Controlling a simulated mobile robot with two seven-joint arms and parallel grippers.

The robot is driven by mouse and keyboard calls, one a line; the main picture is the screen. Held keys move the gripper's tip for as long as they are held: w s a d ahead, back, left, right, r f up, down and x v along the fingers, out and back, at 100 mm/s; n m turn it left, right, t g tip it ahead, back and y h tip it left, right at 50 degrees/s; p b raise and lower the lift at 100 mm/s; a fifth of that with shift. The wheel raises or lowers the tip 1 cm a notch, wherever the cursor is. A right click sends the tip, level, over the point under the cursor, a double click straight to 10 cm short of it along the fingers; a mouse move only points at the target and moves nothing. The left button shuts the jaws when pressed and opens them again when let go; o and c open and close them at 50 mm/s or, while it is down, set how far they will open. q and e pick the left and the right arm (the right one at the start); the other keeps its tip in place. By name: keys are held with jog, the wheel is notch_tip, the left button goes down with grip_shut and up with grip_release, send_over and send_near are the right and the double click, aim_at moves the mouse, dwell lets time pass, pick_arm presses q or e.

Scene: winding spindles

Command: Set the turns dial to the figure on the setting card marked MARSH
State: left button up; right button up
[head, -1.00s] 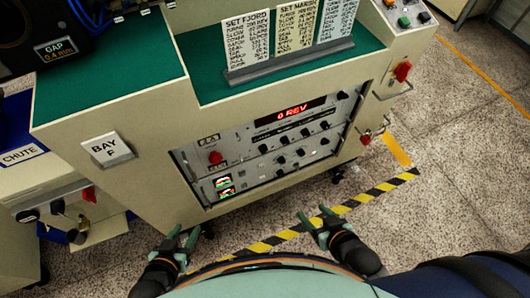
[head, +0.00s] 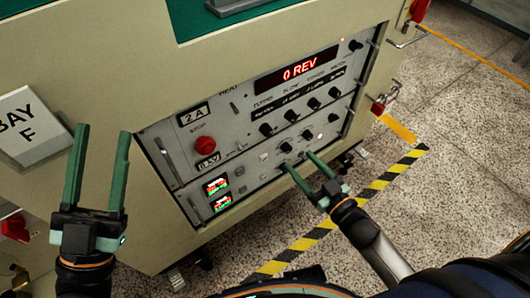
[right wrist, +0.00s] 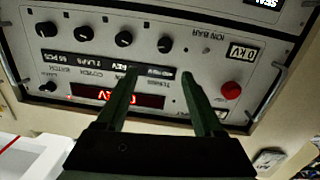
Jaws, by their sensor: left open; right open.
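The turns dial (head: 266,129) appears to be the leftmost black knob in the row under the small labels on the grey panel. It also shows in the right wrist view (right wrist: 165,43), where the panel is upside down. The red display (head: 300,69) above reads 0 REV. My right gripper (head: 296,160) is open and empty, in front of the panel's lower part. In the right wrist view its fingers (right wrist: 158,75) point toward the knob row. My left gripper (head: 102,135) is open and empty, left of the panel. The setting cards are out of view now.
Several similar black knobs sit close beside the dial, including one at the row's right end (head: 335,92). A red stop button (head: 205,146) is to the left. A BAY F plate (head: 28,128) and a padlock (head: 384,104) flank the panel. Striped tape (head: 350,205) marks the floor.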

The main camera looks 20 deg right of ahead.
aim_at(269, 134)
pick_arm(q)
jog(key=s+f+m+h+b, duration=0.1)
jog(key=b, duration=0.1)
jog(key=s+f+m+h+b, duration=0.1)
jog(key=h+b, duration=0.1)
jog(key=b, duration=0.1)
jog(key=shift+s+d+f, duration=0.2)
jog(key=shift+s+d, duration=0.15)
pick_arm(e)
jog(key=shift+n+y, duration=0.4)
jog(key=shift+y, duration=0.2)
jog(key=x, duration=0.4)
jog(key=f+x, duration=0.1)
jog(key=x, duration=0.8)
jog(key=shift+w+f, duration=0.1)
jog(key=shift+f, duration=0.15)
grip_shut()
